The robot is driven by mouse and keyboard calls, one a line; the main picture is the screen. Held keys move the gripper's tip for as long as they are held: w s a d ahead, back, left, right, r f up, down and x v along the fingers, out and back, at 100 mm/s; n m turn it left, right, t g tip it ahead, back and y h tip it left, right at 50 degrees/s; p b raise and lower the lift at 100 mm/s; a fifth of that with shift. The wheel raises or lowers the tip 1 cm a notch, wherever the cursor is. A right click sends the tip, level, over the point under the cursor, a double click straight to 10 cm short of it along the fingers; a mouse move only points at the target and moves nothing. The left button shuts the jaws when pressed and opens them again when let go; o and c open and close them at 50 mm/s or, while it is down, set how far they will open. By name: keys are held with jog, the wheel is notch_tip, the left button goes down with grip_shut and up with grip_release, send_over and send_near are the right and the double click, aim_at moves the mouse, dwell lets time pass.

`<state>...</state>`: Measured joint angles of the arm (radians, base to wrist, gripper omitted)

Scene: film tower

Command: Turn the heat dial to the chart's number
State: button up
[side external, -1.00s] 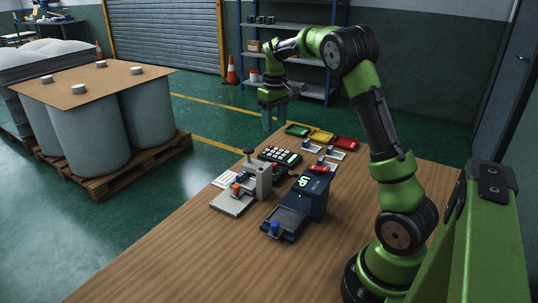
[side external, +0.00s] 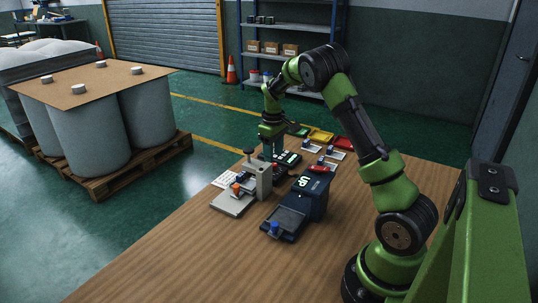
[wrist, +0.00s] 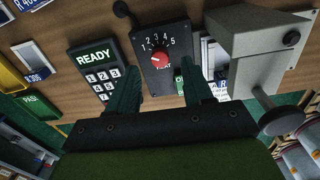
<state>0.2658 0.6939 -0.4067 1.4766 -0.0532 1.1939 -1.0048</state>
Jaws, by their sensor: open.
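The heat dial (wrist: 160,57) is a red knob on a dark box with the numbers 1 to 5 around it, seen in the wrist view. Its white mark points upward in that picture, but the exact number is too small to tell. My gripper (wrist: 162,88) is open and empty, its two fingers apart on either side below the dial and not touching it. In the side view my gripper (side external: 273,150) hangs over the devices and hides part of them. A white sheet (side external: 224,181), perhaps the chart, lies at the table's left edge; its print is unreadable.
A keypad reading READY (wrist: 97,70) stands left of the dial box, and a grey press with a lever (wrist: 255,45) stands close on the right. A dark UP printer (side external: 300,200) and green, yellow and red trays (side external: 320,136) are nearby. The table's front is clear.

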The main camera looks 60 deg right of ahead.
aim_at(274, 164)
jog(key=shift+f, duration=1.75)
grip_shut()
